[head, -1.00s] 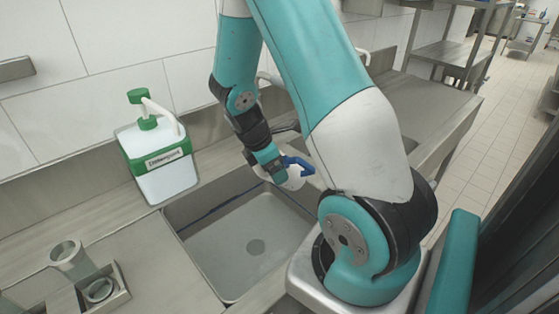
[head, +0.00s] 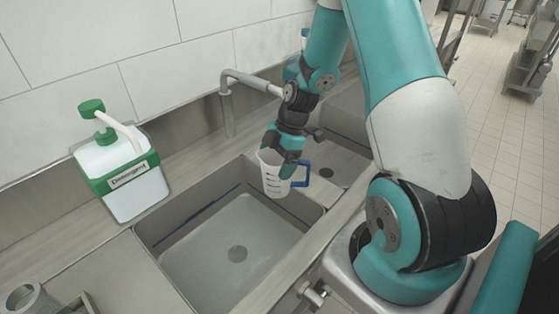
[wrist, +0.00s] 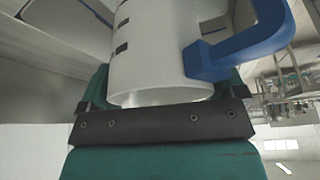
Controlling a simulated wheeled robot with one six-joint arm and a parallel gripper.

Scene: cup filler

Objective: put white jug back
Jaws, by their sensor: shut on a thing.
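The white jug (head: 273,176) has a blue handle and dark marks on its side. It is upright over the right end of the near sink basin in the head view. My gripper (head: 285,150) is shut on the jug near its rim, from above and behind. In the wrist view the jug (wrist: 155,55) fills the middle, with its blue handle (wrist: 240,48) to the right. The gripper's fingertips are mostly hidden behind the jug.
The near sink basin (head: 215,262) is empty, with a drain in its floor. A second basin (head: 335,160) lies behind a divider to the right. A faucet (head: 228,105) stands at the wall. A green and white detergent bottle (head: 125,180) stands left on the counter.

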